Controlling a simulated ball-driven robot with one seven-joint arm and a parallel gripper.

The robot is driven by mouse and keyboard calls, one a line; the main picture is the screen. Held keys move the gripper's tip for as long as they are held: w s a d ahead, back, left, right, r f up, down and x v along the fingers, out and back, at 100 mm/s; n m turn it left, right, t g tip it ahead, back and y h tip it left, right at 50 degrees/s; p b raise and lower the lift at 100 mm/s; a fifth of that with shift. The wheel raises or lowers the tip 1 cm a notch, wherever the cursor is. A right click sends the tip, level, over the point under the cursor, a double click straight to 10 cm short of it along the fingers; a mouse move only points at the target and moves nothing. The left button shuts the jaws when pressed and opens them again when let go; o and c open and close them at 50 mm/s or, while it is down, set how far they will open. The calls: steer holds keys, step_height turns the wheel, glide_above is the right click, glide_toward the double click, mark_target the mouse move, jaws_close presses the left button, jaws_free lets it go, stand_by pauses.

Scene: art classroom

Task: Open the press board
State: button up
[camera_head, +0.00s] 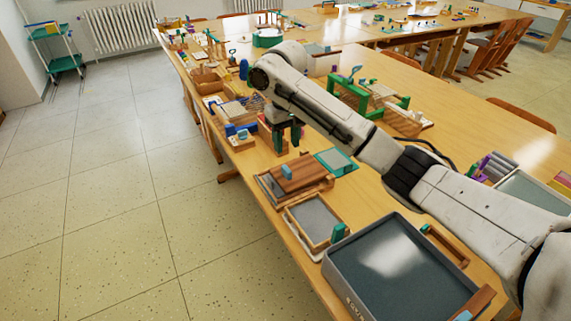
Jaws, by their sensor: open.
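A flat wooden board with a small teal block on top, which looks like the press board (305,174), lies on the near table close to its left edge. It looks closed, lying flat on its base. My gripper (287,141) hangs from the end of my arm above and just behind this board, fingers pointing down. The fingers are apart, and I see nothing held between them. The gripper appears clear of the board, but the exact height is hard to tell.
A grey-floored wooden frame (313,220) and a large dark tray (400,272) lie in front of the board. A teal-framed plate (336,162) lies to its right. A green stand (350,97) and blue items (240,131) are farther back. The floor at left is clear.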

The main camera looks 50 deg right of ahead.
mark_target(287, 169)
step_height(287, 169, down, 10)
steer(key=shift+b, duration=0.45)
jaws_close()
stand_by(0.5)
